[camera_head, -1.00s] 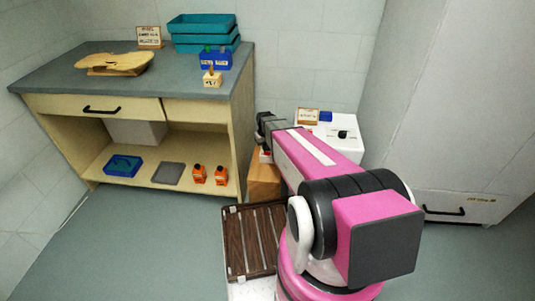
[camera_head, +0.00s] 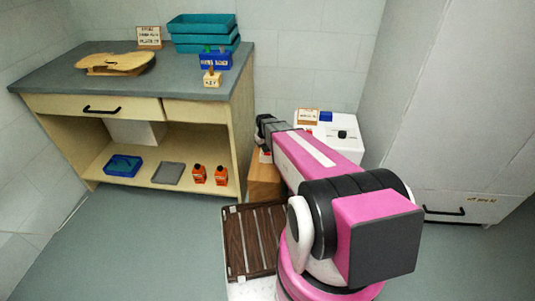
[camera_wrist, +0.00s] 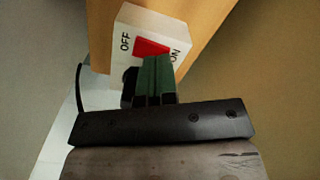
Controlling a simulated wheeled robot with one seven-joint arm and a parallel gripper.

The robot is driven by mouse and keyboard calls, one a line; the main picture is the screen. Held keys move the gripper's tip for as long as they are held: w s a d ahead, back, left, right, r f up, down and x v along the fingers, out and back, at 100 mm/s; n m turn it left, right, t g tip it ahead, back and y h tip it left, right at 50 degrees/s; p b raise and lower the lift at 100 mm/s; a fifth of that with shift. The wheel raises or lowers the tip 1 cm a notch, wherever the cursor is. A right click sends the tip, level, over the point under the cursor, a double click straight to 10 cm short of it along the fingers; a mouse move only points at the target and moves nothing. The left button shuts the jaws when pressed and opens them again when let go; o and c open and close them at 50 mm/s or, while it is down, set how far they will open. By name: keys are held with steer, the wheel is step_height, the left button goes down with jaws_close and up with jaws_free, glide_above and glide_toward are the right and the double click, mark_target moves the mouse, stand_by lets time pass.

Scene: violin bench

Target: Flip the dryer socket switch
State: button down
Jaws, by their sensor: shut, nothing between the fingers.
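The dryer socket is a white block with a red rocker switch (camera_wrist: 152,47) between the words OFF on the left and ON on the right. It is fixed to a wooden face in the wrist view. My gripper (camera_wrist: 156,62) is shut and empty, with its green fingertips right at the lower edge of the red rocker, toward the ON side. I cannot tell whether they touch it. The fingers hide part of the block. In the head view a small part of the socket (camera_head: 266,157) shows beside my black wrist.
A wooden stand (camera_head: 262,181) is below my gripper. A white box with a black knob (camera_head: 342,134) stands behind my arm. The workbench (camera_head: 95,75) is at left, with a violin plate (camera_head: 115,61) on top. A brown slatted rack (camera_head: 251,240) lies in front. Floor at left is clear.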

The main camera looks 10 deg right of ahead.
steer(key=shift+f, duration=0.6)
steer(key=shift+r, duration=0.1)
stand_by(0.3)
steer(key=shift+r, duration=3.45)
steer(key=s+r+m, duration=0.1)
steer(key=s+r, duration=0.5)
steer(key=s, duration=0.4)
steer(key=s+r+m, duration=0.1)
steer(key=s+r, duration=0.5)
steer(key=s, duration=0.5)
steer(key=shift+s+r, duration=0.15)
